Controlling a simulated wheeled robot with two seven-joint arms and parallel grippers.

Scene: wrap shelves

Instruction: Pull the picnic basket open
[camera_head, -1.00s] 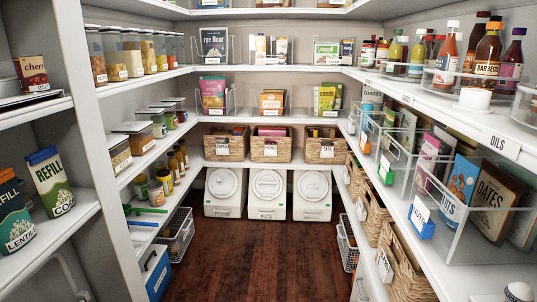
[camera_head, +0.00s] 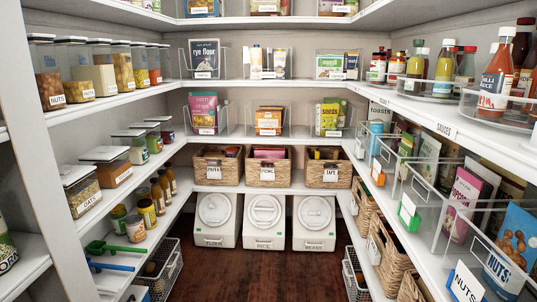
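The picnic basket (camera_head: 291,178) is the middle of three woven baskets on the back shelf. It carries a white label that appears to read PICNIC, and pink and other items show above its front edge. It sits back on the shelf, in line with the two baskets beside it. Neither of my grippers is in view.
The paper basket (camera_head: 232,176) stands to its left and the tape basket (camera_head: 344,178) to its right. Below stand white bins, including the rice bin (camera_head: 264,221). Loaded shelves line both sides. The dark wood floor (camera_head: 245,270) between them is clear.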

